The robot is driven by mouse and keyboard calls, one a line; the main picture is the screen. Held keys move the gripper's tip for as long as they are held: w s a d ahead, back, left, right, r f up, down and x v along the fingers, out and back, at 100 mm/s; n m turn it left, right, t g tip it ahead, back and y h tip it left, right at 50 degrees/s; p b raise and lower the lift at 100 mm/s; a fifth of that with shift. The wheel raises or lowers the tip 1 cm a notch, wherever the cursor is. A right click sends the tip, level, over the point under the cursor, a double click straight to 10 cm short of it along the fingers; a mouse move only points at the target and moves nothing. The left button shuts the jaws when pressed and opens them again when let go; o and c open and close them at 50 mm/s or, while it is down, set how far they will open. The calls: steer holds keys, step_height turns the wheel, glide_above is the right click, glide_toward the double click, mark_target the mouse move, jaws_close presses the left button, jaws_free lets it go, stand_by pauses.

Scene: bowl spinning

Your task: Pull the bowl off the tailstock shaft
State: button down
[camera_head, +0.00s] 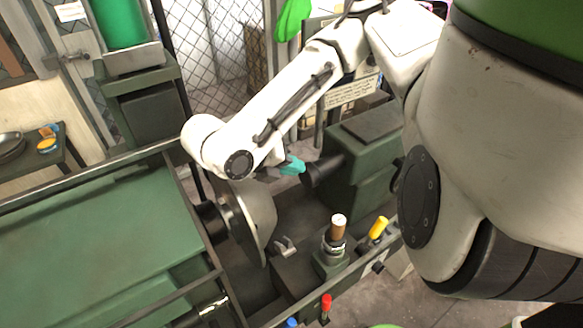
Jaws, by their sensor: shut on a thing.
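The grey metal bowl (258,215) stands on edge, its broad flared side facing right, beside the dark spindle on the left. The tailstock shaft (321,172) is a short dark cylinder sticking out leftward from the green tailstock. The bowl's main body appears apart from the shaft, with a gap between them. My gripper (291,165), with teal fingertips, is between the bowl's top and the shaft end. It is shut on the bowl near its upper rim. The contact is small and partly hidden by my forearm.
The green tailstock housing (370,150) stands right of the shaft. A green machine cover (95,235) fills the lower left. Wire mesh fencing stands behind.

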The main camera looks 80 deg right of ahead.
steer(key=shift+r, duration=1.8)
